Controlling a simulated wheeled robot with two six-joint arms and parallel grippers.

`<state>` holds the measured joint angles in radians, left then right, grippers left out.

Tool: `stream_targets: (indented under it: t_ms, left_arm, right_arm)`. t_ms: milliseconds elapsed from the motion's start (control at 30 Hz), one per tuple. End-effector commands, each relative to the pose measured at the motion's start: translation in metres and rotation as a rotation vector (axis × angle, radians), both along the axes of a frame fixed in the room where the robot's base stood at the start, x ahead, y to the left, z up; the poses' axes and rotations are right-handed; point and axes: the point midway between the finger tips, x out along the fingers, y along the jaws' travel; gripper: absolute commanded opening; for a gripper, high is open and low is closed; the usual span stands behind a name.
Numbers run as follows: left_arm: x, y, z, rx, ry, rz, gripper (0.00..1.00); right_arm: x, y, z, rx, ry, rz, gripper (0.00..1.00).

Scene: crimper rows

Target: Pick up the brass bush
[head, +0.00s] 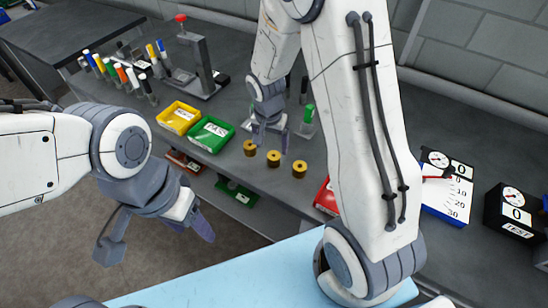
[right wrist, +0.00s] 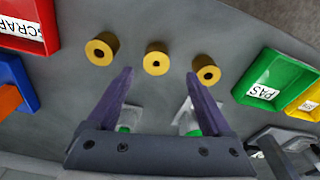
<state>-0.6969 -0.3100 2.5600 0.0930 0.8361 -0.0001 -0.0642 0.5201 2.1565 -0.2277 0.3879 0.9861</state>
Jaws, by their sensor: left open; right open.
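Three brass bushes stand in a short row on the grey bench: a left one (head: 249,148), a middle one (head: 273,160) and a right one (head: 299,169). In the right wrist view the order is reversed, with the middle bush (right wrist: 157,58) lined up between the fingertips and the others to either side. My right gripper (head: 270,140) is open and empty, pointing down just behind the row; it also shows in the right wrist view (right wrist: 159,78). My left gripper (head: 158,234) is open and empty over the floor, away from the bushes.
A green PASS tray (head: 211,134) and a yellow tray (head: 179,118) are left of the row. A red SCRAP tray (right wrist: 25,25) is on the other side. A press stand (head: 196,60), markers and a dial gauge (head: 446,185) stand on the bench.

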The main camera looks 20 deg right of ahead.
Motion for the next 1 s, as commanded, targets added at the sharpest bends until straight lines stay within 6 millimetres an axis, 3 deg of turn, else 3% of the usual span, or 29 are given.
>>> stream_targets:
  t_ms: [267, 500, 800, 833, 1000]
  left_arm:
    - [0.0, 0.0, 0.007, 0.0, 0.0, 0.0, 0.59]
    - [0.0, 0.0, 0.008, 0.0, 0.0, 0.001, 0.59]
    - [0.0, 0.0, 0.008, 0.0, 0.0, 0.0, 0.59]
    - [0.0, 0.0, 0.008, 0.0, 0.0, 0.0, 0.59]
    - [0.0, 0.0, 0.008, 0.0, 0.0, 0.001, 0.59]
  right_arm:
    - [-0.002, -0.004, -0.023, 0.0, 0.005, 0.001, 0.84]
    - [-0.001, -0.008, -0.057, 0.001, 0.003, 0.002, 0.84]
    - [0.0, -0.008, -0.062, 0.002, 0.0, 0.002, 0.84]
    - [0.0, -0.008, -0.062, 0.002, 0.0, 0.002, 0.8]
    - [0.0, -0.008, -0.062, 0.002, 0.0, 0.002, 0.15]
